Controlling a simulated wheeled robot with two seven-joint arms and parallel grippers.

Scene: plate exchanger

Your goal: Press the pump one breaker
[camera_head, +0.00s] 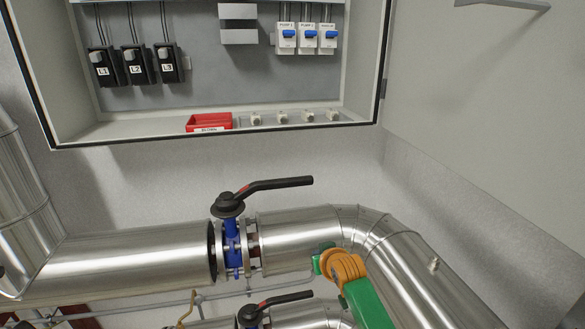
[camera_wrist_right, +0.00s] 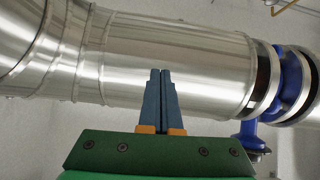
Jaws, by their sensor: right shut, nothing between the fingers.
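The pump one breaker (camera_head: 286,35) is the leftmost of three white breakers with blue levers in the upper right of the open cabinet. Its label appears to read "PUMP 1". My right gripper (camera_head: 322,260) is well below the cabinet, in front of the steel pipe; its fingers are not clear in the head view. In the right wrist view my right gripper (camera_wrist_right: 160,76) shows its two blue fingers together, shut and empty, with the pipe behind them. It is far from the breakers. My left gripper is not in view.
The cabinet (camera_head: 62,90) holds black units L1, L2 and L3 (camera_head: 136,65) and a red tray (camera_head: 209,121) on its floor. A blue valve with a black lever (camera_head: 275,186) stands up from the upper pipe (camera_head: 130,262). The cabinet door (camera_head: 480,110) stands open at right.

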